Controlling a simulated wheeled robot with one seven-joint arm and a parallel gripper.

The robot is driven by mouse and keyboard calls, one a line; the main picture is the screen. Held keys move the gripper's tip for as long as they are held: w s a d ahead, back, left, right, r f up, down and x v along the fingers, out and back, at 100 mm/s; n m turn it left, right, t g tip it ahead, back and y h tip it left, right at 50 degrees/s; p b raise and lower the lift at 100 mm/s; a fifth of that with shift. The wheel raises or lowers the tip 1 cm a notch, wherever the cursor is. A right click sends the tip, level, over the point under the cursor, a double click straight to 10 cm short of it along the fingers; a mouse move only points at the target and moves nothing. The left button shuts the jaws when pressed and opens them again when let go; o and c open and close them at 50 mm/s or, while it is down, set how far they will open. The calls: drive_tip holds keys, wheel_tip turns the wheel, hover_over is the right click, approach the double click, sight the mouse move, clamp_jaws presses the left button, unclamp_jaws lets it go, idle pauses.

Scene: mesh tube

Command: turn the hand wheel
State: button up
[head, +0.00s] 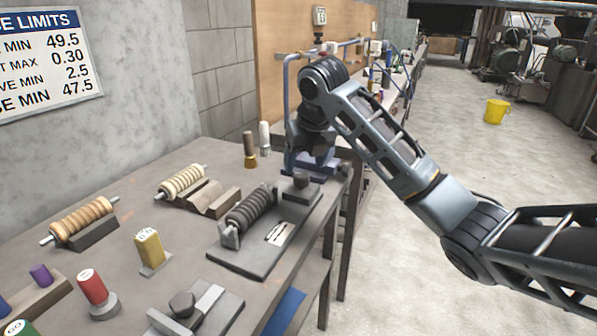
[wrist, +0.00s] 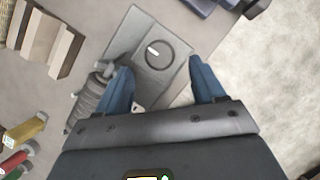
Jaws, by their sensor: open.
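A dark round hand wheel (wrist: 158,52) with a white mark on its face sits on a grey base plate (wrist: 128,40) in the wrist view. In the head view the wheel looks like a dark knob (head: 301,180) at the far end of the plate (head: 240,261), beside a dark ribbed roller (head: 251,210). My gripper (wrist: 160,66) is open, its two blue fingers spread wide apart. From above, the wheel lies between and slightly beyond the fingertips, with nothing held. In the head view the fingers are hard to make out behind the wrist.
Wooden V-blocks (head: 215,201) and a pale ribbed roller (head: 181,182) stand left of the plate. A yellow block (head: 150,249) and a red cylinder (head: 92,287) stand nearer. A blue-grey fixture is close behind the wheel. The bench's right edge is close, with open floor beyond.

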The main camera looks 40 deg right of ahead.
sight(302, 175)
drive_tip(key=shift+x, duration=2.45)
drive_tip(key=c, duration=1.1)
